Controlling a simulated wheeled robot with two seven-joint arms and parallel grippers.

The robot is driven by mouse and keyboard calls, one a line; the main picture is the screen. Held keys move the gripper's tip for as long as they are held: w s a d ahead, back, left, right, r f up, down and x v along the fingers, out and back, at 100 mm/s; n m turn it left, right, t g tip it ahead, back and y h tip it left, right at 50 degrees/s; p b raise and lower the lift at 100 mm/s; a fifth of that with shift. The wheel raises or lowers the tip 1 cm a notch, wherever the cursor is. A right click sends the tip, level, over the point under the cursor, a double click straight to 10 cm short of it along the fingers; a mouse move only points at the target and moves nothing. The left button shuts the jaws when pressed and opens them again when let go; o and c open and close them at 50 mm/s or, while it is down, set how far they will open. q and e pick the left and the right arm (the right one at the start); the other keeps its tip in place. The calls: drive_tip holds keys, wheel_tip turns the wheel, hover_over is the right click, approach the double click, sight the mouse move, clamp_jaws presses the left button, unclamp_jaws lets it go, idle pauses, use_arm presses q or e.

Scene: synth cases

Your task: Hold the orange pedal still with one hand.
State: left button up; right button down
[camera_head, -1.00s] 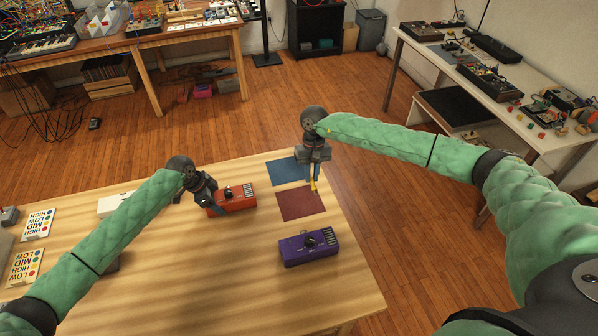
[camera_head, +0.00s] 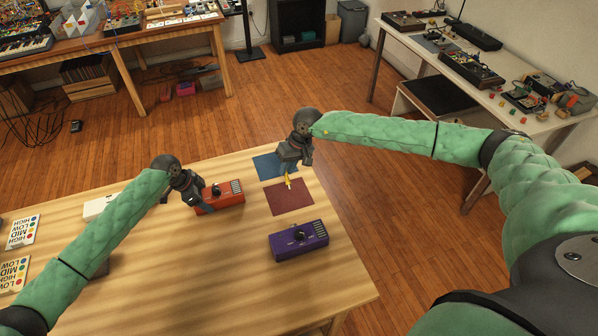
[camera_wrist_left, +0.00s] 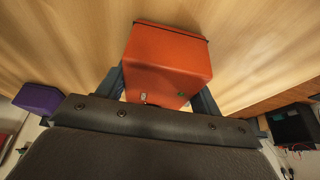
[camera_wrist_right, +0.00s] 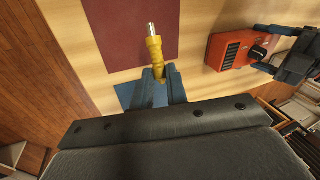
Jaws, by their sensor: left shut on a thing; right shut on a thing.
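The orange pedal (camera_head: 225,195), with a black knob and a slotted panel, sits on the wooden table. My left gripper (camera_head: 196,200) is shut on it at its left end. In the left wrist view the orange pedal (camera_wrist_left: 168,58) lies between the two fingers. My right gripper (camera_head: 287,176) is above the blue and dark red mats, to the right of the pedal and apart from it. It is shut on a yellow plug with a metal tip (camera_wrist_right: 154,50), which points away from the fingers. How far the plug is above the mats is unclear.
A purple pedal (camera_head: 298,240) stands on the table nearer me. The blue mat (camera_head: 266,166) and dark red mat (camera_head: 290,197) lie near the table's right edge. A white box (camera_head: 98,207) and label cards (camera_head: 22,231) lie left. The front middle table is clear.

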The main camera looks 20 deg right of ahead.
drive_tip(key=shift+f, duration=0.25)
drive_tip(key=shift+f, duration=2.8)
drive_tip(key=c, duration=1.3)
unclamp_jaws()
drive_tip(key=v, duration=1.2)
drive_tip(key=shift+s+d, duration=0.1)
drive_tip(key=shift+s, duration=0.05)
drive_tip(key=shift+f, duration=0.1)
drive_tip(key=shift+c, duration=0.4)
